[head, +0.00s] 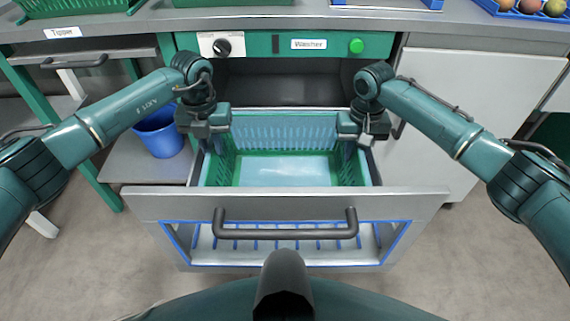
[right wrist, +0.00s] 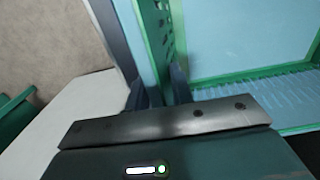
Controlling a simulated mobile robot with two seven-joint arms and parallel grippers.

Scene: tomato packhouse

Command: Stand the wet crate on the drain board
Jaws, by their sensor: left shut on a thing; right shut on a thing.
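The green crate (head: 285,130) sits inside the pulled-out washer drawer (head: 170,205), upright and empty, its floor pale blue and shiny. My left gripper (head: 214,143) is shut on the crate's left side wall. My right gripper (head: 354,146) is shut on its right side wall. In the right wrist view, the crate's green-edged wall (right wrist: 158,40) runs down between my dark fingers (right wrist: 168,90). The drawer walls partly hide the crate's outer sides. I cannot make out which surface is the drain board.
The washer panel (head: 270,44) has a dark knob and a green button. A blue bucket (head: 160,137) stands on a low shelf at left. Green crates (head: 75,8) and blue trays (head: 390,4) line the grey counter (head: 300,20). A drawer handle (head: 285,233) projects towards me.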

